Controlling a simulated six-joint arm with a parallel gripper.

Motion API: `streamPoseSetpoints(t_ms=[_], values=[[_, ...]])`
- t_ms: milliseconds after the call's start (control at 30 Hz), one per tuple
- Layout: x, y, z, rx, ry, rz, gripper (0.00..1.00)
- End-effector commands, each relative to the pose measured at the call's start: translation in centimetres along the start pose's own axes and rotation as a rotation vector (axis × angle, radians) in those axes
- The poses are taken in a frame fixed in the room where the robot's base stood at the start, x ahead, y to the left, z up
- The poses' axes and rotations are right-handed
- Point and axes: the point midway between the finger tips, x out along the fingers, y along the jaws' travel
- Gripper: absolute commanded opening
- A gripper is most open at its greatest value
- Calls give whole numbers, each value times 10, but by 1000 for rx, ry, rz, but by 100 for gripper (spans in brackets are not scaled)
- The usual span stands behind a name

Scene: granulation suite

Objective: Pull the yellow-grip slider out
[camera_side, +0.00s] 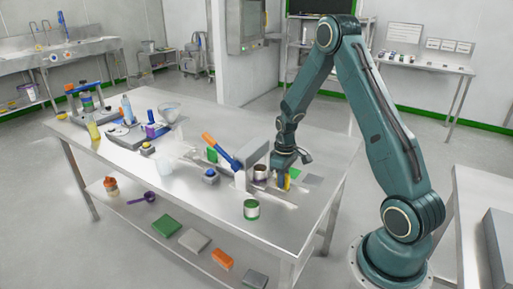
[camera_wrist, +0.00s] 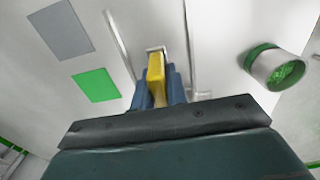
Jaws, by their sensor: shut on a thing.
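The yellow grip of the slider (camera_wrist: 156,70) stands up between the two blue fingers of my gripper (camera_wrist: 160,88) in the wrist view. My gripper is shut on it. In the side view, the yellow grip (camera_side: 287,183) shows just below my gripper (camera_side: 283,177), low over the right part of the steel table. The slider's track appears as pale rails beside the grip. How far the slider is out cannot be told. The lower part of the grip is hidden by the fingers.
A green-banded can (camera_side: 251,209) stands near the table's front edge, also in the wrist view (camera_wrist: 275,67). Green (camera_wrist: 96,85) and grey (camera_wrist: 61,30) patches lie flat nearby.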

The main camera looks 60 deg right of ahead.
Motion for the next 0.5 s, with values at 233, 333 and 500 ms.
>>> streamPoseSetpoints(t_ms=[233, 333, 500], values=[[0, 1, 41, 4, -4, 0, 0], [0, 1, 57, 4, -5, -1, 0], [0, 1, 82, 4, -3, 1, 0]])
